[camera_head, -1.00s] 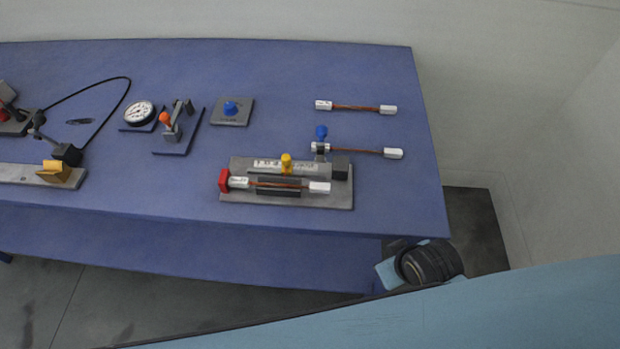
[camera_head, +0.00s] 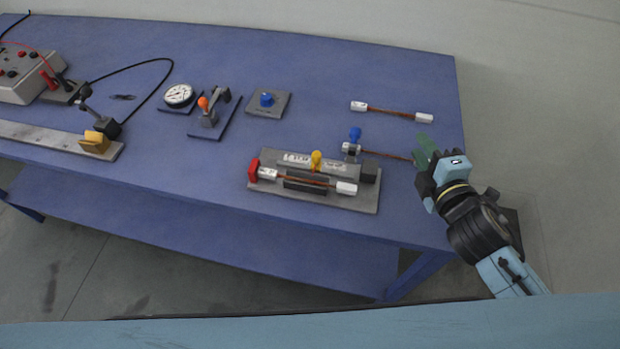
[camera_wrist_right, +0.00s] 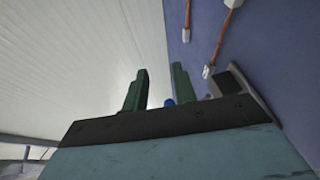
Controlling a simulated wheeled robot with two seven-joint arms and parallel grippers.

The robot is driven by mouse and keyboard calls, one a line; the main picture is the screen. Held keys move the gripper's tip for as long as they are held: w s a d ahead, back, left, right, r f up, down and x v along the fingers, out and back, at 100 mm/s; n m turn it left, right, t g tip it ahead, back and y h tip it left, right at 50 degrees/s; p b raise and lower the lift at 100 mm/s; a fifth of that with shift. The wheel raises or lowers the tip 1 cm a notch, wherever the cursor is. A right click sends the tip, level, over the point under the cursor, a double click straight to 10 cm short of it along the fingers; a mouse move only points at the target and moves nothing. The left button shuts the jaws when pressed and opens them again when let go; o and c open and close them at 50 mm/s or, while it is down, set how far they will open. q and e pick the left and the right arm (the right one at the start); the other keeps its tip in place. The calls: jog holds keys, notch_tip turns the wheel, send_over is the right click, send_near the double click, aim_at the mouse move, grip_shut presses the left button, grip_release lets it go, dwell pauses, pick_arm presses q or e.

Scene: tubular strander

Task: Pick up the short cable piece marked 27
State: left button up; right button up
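Three short copper cable pieces with white end sleeves show in the head view. One lies at the back right (camera_head: 392,112). A second (camera_head: 388,153) lies in front of it, near a blue-knobbed part, its right end hidden behind my right gripper. The third (camera_head: 310,180) sits in a grey fixture. The sleeve markings are too small to read, so I cannot tell which is 27. My right gripper (camera_head: 425,150) is at the table's right edge, its green fingers apart and empty in the right wrist view (camera_wrist_right: 160,73). My left gripper is out of view.
The grey fixture (camera_head: 365,203) has a red end, a yellow knob and a dark block. A dial gauge (camera_head: 179,95), a lever device (camera_head: 213,112), a blue button on a plate (camera_head: 267,100) and a grey meter box (camera_head: 22,85) stand further left. The table's back right is mostly clear.

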jog(key=s+f+n+g+y, duration=0.1)
jog(key=n+g+y, duration=0.2)
jog(key=n, duration=0.7)
jog(key=s+f+n+g+y, duration=0.1)
jog(key=n+g+y, duration=0.3)
jog(key=n, duration=0.6)
jog(key=s+a+f+n+g+y, duration=0.1)
jog(key=n+g+y, duration=0.3)
jog(key=n, duration=0.6)
jog(key=shift+s+f+n, duration=0.35)
jog(key=shift+s+n, duration=0.05)
jog(key=shift+s, duration=0.1)
jog(key=shift+s+d+f+n+g, duration=0.1)
jog(key=shift+s+f+n+g, duration=0.05)
jog(key=shift+f+n+g, duration=0.2)
jog(key=p, duration=0.1)
send_near(349, 187)
jog(key=x, duration=0.2)
jog(key=shift+w+a, duration=0.25)
jog(key=shift+a, duration=0.1)
jog(key=shift+p+x, duration=0.85)
jog(key=shift+x, duration=2.2)
jog(key=shift+s+d+f, duration=0.1)
jog(key=shift+f, duration=0.05)
jog(key=shift+c, duration=0.2)
grip_shut()
